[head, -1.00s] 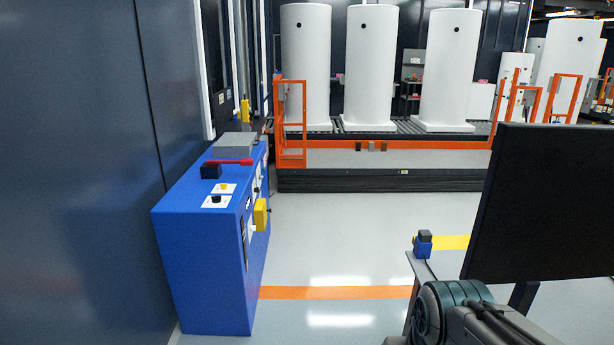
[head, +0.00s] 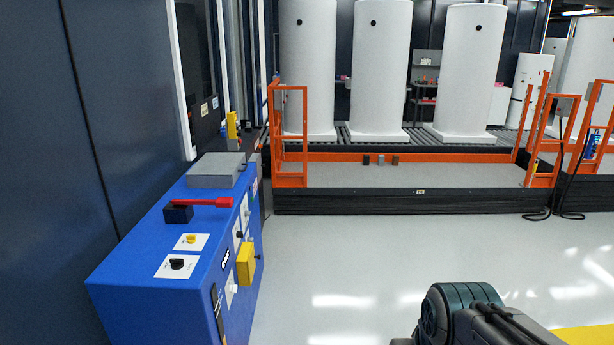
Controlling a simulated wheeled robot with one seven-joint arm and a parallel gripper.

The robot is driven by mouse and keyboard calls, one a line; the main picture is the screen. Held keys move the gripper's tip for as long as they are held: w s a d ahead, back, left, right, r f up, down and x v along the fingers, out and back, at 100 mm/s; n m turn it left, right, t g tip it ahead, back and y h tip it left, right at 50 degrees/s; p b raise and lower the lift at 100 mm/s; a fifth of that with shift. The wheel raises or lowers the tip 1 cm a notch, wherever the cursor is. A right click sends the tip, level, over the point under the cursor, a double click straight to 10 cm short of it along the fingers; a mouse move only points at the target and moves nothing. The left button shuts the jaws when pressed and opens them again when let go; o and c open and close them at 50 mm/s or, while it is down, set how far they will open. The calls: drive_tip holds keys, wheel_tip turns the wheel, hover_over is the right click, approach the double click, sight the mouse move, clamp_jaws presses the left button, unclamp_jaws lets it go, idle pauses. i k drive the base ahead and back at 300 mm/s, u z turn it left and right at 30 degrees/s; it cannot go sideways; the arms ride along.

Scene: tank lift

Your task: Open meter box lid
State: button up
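A blue control cabinet (head: 150,265) stands at the left of the head view. On the far end of its top sits a flat grey box (head: 214,170), which looks like the meter box; its lid appears closed. A red lever (head: 208,203) on a dark block (head: 178,214) is just in front of it. A yellow box (head: 246,265) is fixed to the cabinet's right side. Only a link of my arm shows at the bottom right, well apart from the cabinet. My gripper is out of view.
A yellow knob (head: 191,240) and a black knob (head: 177,264) are on the cabinet's near top. A dark wall (head: 60,150) runs along its left. Behind are a platform (head: 400,175) with white tanks and an orange gate (head: 290,135). The grey floor (head: 380,255) between is clear.

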sight(212, 164)
drive_tip(key=u, duration=0.1)
drive_tip(key=i, duration=1.55)
drive_tip(key=u, duration=0.45)
drive_tip(key=i, duration=2)
drive_tip(key=u, duration=0.25)
